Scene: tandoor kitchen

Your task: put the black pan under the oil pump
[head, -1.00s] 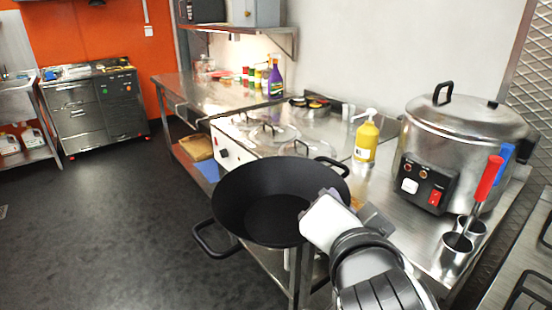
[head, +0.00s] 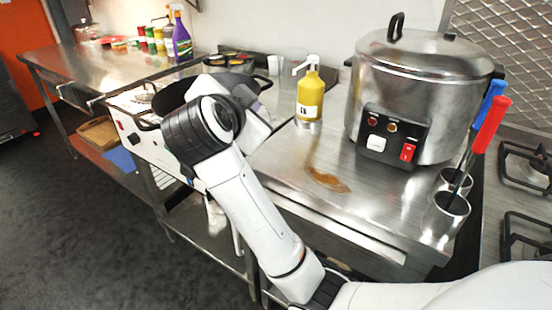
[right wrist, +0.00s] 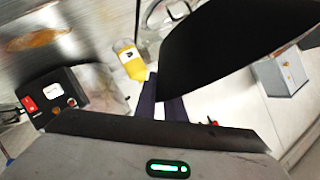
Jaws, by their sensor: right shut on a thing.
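The black pan (head: 177,92) is at the counter's left part in the head view, left of the oil pump and partly hidden by my right arm. Its dark underside or side (right wrist: 235,45) fills the top of the right wrist view. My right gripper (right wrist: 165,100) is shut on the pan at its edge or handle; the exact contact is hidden. The oil pump (head: 310,97) is a yellow bottle with a white pump head, upright on the steel counter, and it also shows in the right wrist view (right wrist: 130,62). The pan is apart from it. My left gripper is out of view.
A brown oil stain (head: 327,180) lies on the counter (head: 290,165) in front of the pump. A large steel cooker (head: 415,90) stands right of it, with cups (head: 451,204) holding red- and blue-handled tools. Spray bottle (head: 180,38) and jars stand at the back left.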

